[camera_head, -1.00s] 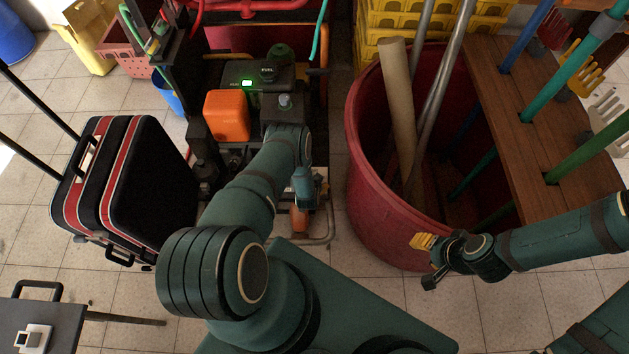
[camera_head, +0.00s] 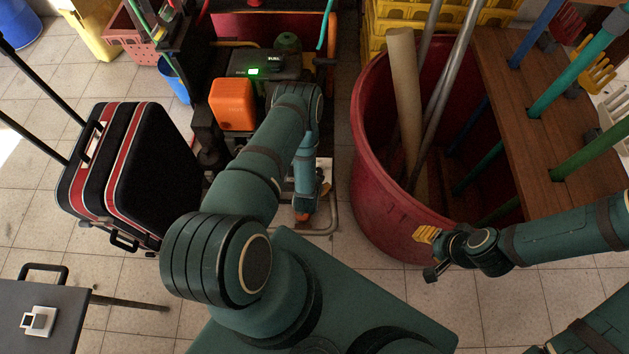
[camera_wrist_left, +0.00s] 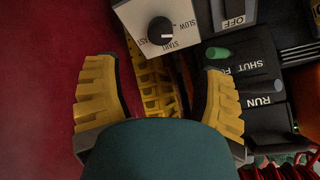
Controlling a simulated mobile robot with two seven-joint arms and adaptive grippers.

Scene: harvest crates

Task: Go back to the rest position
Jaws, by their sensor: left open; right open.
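My left gripper (camera_wrist_left: 160,100) is open in the left wrist view, its two yellow ribbed fingers spread apart with nothing held between them. Beyond them are a dial (camera_wrist_left: 161,29) marked slow, fast and start, and dark switches with a green-tipped knob (camera_wrist_left: 217,53). My right gripper (camera_head: 427,255) is open and empty, beside the lower front of the red barrel (camera_head: 385,215).
The barrel holds a cardboard tube (camera_head: 405,95) and metal poles. A wooden rack (camera_head: 520,110) with coloured handles stands at the right. A black suitcase (camera_head: 150,175) stands at the left, above a grey table (camera_head: 40,310). Tiled floor is bare between them.

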